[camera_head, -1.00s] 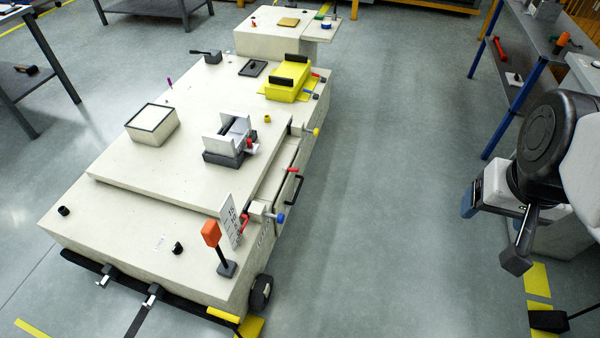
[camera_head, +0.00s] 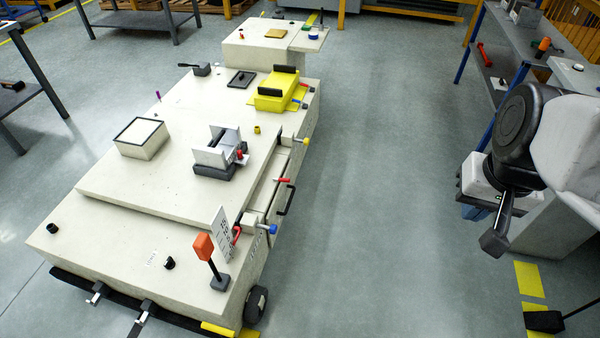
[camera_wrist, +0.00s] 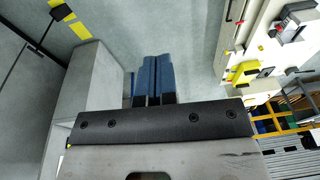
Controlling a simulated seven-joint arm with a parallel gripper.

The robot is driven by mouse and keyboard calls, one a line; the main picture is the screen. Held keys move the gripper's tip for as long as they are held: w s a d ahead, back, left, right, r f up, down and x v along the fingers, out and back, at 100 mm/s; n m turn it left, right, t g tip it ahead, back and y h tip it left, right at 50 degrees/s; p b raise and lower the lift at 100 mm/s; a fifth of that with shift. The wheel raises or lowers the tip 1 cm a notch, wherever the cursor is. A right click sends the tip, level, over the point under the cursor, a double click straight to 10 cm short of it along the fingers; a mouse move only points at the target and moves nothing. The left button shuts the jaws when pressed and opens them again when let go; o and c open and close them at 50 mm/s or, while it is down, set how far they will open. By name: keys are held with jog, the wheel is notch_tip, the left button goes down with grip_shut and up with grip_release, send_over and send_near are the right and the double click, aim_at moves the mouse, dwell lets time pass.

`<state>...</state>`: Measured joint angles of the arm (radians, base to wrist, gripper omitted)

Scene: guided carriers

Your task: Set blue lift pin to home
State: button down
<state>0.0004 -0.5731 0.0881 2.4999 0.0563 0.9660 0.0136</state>
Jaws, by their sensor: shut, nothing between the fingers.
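The blue lift pin is most likely the blue-tipped pin (camera_head: 272,229) sticking out from the right side of the long pale carrier (camera_head: 130,190), near its front end. A yellow-tipped pin (camera_head: 302,141) sticks out farther back on the same side. My gripper (camera_head: 474,212) is at the right of the head view, well apart from the carrier and mostly hidden behind my wrist. In the wrist view its blue fingers (camera_wrist: 153,80) are together and empty. The carrier shows there at upper right, too small to make out the blue pin.
A red lever (camera_head: 237,234) and an orange-topped post (camera_head: 204,246) stand close to the blue pin. A black handle (camera_head: 286,200) with a red piece is just behind it. A yellow block (camera_head: 270,103) sits farther back. The floor (camera_head: 370,220) between carrier and arm is clear.

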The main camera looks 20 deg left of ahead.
aim_at(266, 227)
jog(key=w+a+f+m+g+y, duration=0.1)
jog(key=w+a+f+g+y, duration=0.2)
jog(key=w+a+f, duration=0.4)
jog(key=w+a+f+m+g+y, duration=0.25)
jog(key=w+a+f, duration=0.2)
jog(key=w, duration=0.45)
jog(key=w+a+f+m+g+y, duration=0.1)
jog(key=w+a+f+y, duration=0.1)
jog(key=w+a+f, duration=0.3)
jog(key=w+a+f+m+g+y, duration=0.1)
jog(key=w+f+y, duration=0.1)
jog(key=f, duration=0.5)
jog(key=w+a+f+m+g+y, duration=0.1)
jog(key=w+a+f, duration=0.3)
jog(key=f, duration=0.1)
jog(key=a+f+m+t+y, duration=0.2)
jog(key=f+m, duration=0.1)
jog(key=f, duration=1)
jog(key=w+a+f+m+t+y, duration=0.1)
jog(key=a+f+m+t+y, duration=0.1)
jog(key=f, duration=1.2)
jog(key=a+f+m+t+y, duration=0.2)
jog(key=f+m, duration=0.4)
jog(key=f, duration=0.8)
jog(key=shift+w+a+y, duration=0.4)
jog(key=shift+a+y, duration=0.05)
jog(key=shift+a, duration=0.3)
jog(key=shift+a+t, duration=0.1)
jog(key=shift+t, duration=0.15)
